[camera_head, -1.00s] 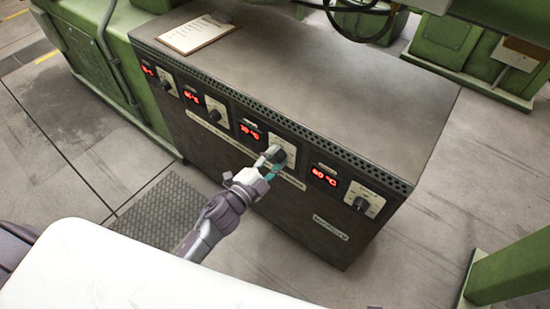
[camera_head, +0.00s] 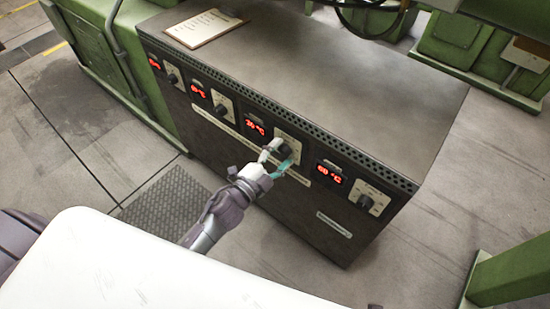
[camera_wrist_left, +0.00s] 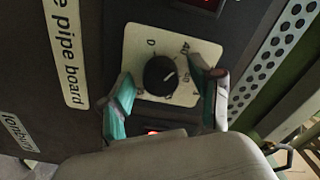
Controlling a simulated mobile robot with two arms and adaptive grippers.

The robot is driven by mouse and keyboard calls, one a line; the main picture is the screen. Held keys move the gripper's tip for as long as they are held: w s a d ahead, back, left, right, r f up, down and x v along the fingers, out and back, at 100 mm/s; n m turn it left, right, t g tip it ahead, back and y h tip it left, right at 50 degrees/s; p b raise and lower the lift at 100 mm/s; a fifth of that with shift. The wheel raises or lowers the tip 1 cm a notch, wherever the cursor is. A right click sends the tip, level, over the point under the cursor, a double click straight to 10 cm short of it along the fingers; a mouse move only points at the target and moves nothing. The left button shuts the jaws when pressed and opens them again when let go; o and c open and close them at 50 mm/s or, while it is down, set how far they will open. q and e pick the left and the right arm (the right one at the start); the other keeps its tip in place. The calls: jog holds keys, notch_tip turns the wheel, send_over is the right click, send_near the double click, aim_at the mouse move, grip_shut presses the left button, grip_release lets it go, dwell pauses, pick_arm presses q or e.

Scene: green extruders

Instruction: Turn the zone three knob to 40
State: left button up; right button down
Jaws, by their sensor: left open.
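The zone three knob (camera_head: 284,150) is the third dark knob from the left on the grey cabinet's front, beside a red display (camera_head: 255,126) that is hard to read. My right gripper is not in view.
The dark cabinet (camera_head: 320,75) carries other knobs and displays, the rightmost reading about 60 °C (camera_head: 329,173). A clipboard (camera_head: 204,27) lies on its top. Green machine frames (camera_head: 105,70) stand to the left and behind. The floor in front is clear.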

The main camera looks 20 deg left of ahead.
pick_arm(q)
jog(key=v, duration=1.2)
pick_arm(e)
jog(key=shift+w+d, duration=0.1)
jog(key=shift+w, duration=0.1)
pick_arm(q)
jog(key=s+a+f+n+g+y, duration=0.1)
jog(key=a+f+n+g+y, duration=0.15)
jog(key=f+n, duration=0.4)
jog(key=s+a+f+n+g+y, duration=0.2)
jog(key=f+n+g+y, duration=0.15)
jog(key=f, duration=0.65)
jog(key=s+f+n+g, duration=0.2)
jog(key=s+f+g, duration=0.35)
jog(key=f, duration=0.25)
jog(key=s+f+g+p, duration=0.2)
jog(key=s+p, duration=0.6)
jog(key=s, duration=0.4)
jog(key=s+f+n+g+p, duration=0.1)
jog(key=s+f+g+p, duration=0.1)
jog(key=s+p, duration=0.6)
jog(key=s, duration=0.3)
jog(key=shift+s+n, duration=0.3)
jog(key=shift+s, duration=0.05)
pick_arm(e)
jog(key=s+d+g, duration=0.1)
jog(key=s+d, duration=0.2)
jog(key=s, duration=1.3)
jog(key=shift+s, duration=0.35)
